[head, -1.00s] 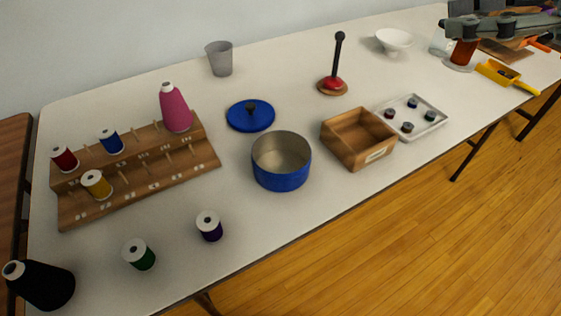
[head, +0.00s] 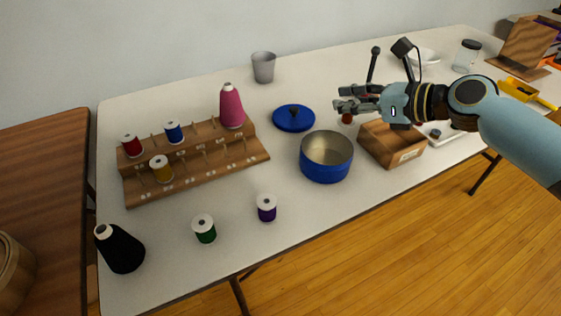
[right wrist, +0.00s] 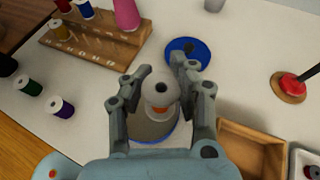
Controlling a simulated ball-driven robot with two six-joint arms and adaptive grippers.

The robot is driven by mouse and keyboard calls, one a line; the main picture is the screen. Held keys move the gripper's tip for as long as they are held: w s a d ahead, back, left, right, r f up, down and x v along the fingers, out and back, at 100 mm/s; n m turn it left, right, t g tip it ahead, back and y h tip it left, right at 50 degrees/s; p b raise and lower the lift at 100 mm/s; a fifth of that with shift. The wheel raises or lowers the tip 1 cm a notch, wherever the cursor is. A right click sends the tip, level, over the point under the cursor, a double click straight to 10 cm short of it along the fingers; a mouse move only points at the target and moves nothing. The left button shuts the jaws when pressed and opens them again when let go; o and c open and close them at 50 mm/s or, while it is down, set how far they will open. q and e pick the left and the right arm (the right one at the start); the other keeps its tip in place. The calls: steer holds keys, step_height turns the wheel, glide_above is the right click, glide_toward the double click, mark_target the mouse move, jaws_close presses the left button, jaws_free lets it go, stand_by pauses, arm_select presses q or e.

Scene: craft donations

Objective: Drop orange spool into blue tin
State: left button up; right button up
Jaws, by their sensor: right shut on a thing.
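The orange spool is held in my right gripper (head: 345,98). In the head view a bit of orange (head: 347,118) shows below the fingers. In the right wrist view the spool's pale top (right wrist: 160,84) sits between the two fingers of the gripper (right wrist: 160,92). The blue tin (head: 326,171) stands open on the table, and its lid (head: 293,119) lies behind it. In the wrist view the tin (right wrist: 150,128) is partly hidden behind the spool. In the head view the gripper is above and to the right of the tin. My left gripper is not in view.
A wooden box (head: 391,146) stands right of the tin. A wooden spool rack (head: 215,165) holds several spools at left. Green (head: 204,229) and purple (head: 266,208) spools stand in front. A grey cup (head: 263,67) is at the back.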

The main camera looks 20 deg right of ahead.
mark_target(340, 135)
steer(key=f+b, duration=0.2)
steer(key=a+f+b, duration=0.1)
steer(key=f+b, duration=0.4)
steer(key=shift+s+a+f, duration=0.2)
steer(key=shift+a+f, duration=0.15)
steer(key=shift+a, duration=0.05)
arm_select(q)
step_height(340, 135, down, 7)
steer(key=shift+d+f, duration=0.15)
arm_select(e)
steer(key=shift+r, duration=0.1)
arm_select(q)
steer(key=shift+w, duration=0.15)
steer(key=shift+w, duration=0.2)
arm_select(e)
steer(key=o, duration=0.9)
steer(key=shift+o, duration=0.2)
steer(key=shift+s+d, duration=0.1)
steer(key=shift+s+d+r, duration=0.1)
steer(key=shift+s+d, duration=0.1)
steer(key=shift+s, duration=0.1)
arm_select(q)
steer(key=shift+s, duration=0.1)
arm_select(e)
steer(key=v, duration=0.6)
steer(key=shift+s+r, duration=0.15)
steer(key=shift+s, duration=0.05)
